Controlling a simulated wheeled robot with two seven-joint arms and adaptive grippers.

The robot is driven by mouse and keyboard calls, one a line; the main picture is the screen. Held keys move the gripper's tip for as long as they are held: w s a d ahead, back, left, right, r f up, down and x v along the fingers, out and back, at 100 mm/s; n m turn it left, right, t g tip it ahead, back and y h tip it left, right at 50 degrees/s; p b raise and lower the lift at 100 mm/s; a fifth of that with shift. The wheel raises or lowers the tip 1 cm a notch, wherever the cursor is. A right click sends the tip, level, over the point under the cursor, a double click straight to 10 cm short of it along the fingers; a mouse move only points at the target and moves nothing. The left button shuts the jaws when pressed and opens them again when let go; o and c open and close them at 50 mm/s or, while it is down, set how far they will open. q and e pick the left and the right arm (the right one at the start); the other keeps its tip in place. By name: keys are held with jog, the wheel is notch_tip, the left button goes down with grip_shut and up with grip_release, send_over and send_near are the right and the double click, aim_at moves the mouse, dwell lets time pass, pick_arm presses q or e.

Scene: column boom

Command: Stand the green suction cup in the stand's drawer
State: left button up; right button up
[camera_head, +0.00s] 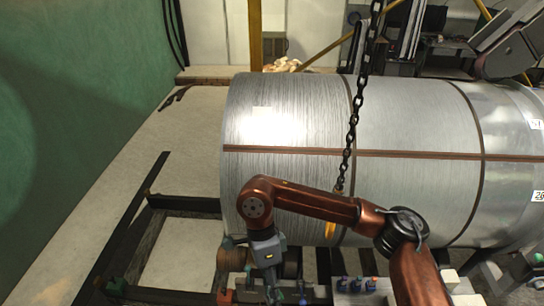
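My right arm reaches in from the bottom right. Its gripper (271,288) points down near the bottom edge, in front of the large metal coil. The fingers are small and dark against clutter, so I cannot tell whether they are open or shut. Several small cup-like pieces stand on a light surface (355,298) right of the gripper, one of them blue (343,282). I cannot make out for certain which piece is the green suction cup. The stand's drawer is not clearly visible. My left gripper is not in view.
The large metal coil (410,115) fills the middle and right. A dark chain (355,120) hangs in front of it, ending in a yellow piece (331,228). Dark floor rails (120,225) lie at the left beside a green wall (75,90).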

jog(key=w+d+f+n+t+h, duration=0.3)
jog(key=d+f+n+t, duration=0.4)
jog(key=f+n, duration=0.8)
jog(key=w+d+r+g, duration=0.1)
jog(key=w+d+r, duration=0.15)
jog(key=d, duration=0.45)
jog(key=w+d+r+g, duration=0.1)
jog(key=w+d+r, duration=0.15)
jog(key=d, duration=0.45)
pick_arm(q)
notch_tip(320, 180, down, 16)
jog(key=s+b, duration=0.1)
jog(key=b, duration=1.5)
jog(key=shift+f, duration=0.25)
pick_arm(e)
notch_tip(320, 180, down, 18)
jog(key=shift+w, duration=0.15)
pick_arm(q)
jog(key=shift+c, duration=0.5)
pick_arm(e)
jog(key=shift+r, duration=0.15)
